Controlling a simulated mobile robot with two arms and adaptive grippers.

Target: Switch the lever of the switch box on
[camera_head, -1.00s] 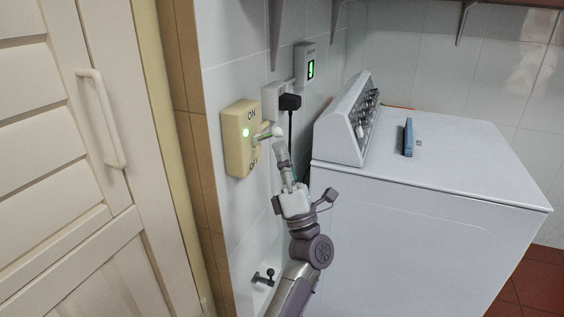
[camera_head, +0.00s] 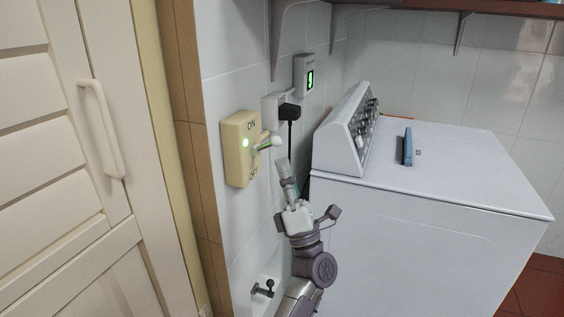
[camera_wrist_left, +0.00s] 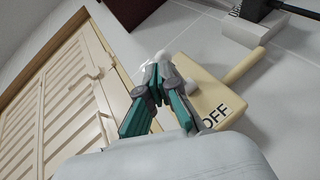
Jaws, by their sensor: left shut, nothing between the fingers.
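The cream switch box (camera_head: 238,168) is on the tiled wall, with ON at its top, OFF at its bottom and a lit green light. Its lever (camera_head: 276,141) sticks out to the right and slightly up, ending in a white knob. My left gripper (camera_head: 282,160) is shut and empty, just below the knob with a small gap in the head view. In the left wrist view the shut fingertips (camera_wrist_left: 160,68) partly cover the switch box (camera_wrist_left: 200,75), whose OFF label shows. My right gripper is in neither view.
A white washing machine (camera_head: 430,190) stands to the right, with a blue item (camera_head: 408,147) on top. A black plug (camera_head: 290,112) with a cable is right of the switch box. A cream louvred door (camera_head: 50,150) is at the left. A small tap (camera_head: 263,288) is low on the wall.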

